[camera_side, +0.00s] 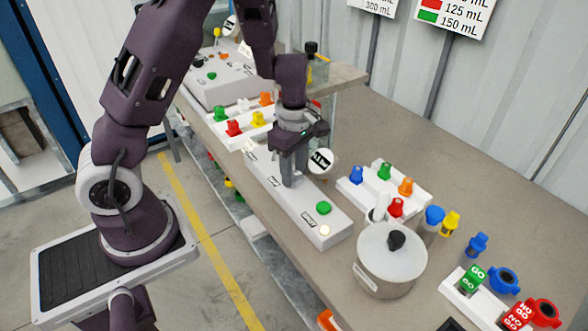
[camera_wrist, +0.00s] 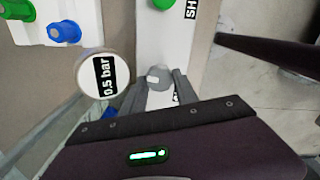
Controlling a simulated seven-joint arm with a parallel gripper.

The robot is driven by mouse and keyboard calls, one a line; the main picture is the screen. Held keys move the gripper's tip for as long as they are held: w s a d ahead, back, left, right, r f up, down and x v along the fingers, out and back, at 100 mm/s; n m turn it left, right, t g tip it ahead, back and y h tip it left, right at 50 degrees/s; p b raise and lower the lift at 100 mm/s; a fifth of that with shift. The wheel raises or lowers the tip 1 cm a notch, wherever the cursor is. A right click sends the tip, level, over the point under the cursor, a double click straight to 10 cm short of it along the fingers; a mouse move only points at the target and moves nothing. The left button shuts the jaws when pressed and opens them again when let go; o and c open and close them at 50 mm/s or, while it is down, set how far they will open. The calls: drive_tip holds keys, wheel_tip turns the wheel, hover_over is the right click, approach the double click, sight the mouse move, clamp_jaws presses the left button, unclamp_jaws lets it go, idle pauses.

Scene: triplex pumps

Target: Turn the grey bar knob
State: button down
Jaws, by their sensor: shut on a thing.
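The grey bar knob (camera_wrist: 157,76) shows in the wrist view as a small grey piece between my fingertips, on a long white panel box. My gripper (camera_wrist: 157,85) is shut on it; its two fingers stand on either side. In the side view my gripper (camera_side: 290,180) points down onto the middle of the white panel box (camera_side: 268,183). There the fingers hide most or all of the knob, and I cannot tell its turn angle.
A round "0.5 bar" gauge (camera_wrist: 103,75) stands close beside my gripper. A green button (camera_side: 323,208) is on the box's near end. A white block with coloured knobs (camera_side: 354,190) and a lidded pot (camera_side: 390,262) stand to the right.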

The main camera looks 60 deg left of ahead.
drive_tip(key=shift+n, duration=1)
drive_tip(key=c, duration=1.2)
unclamp_jaws()
drive_tip(key=shift+r, duration=0.1)
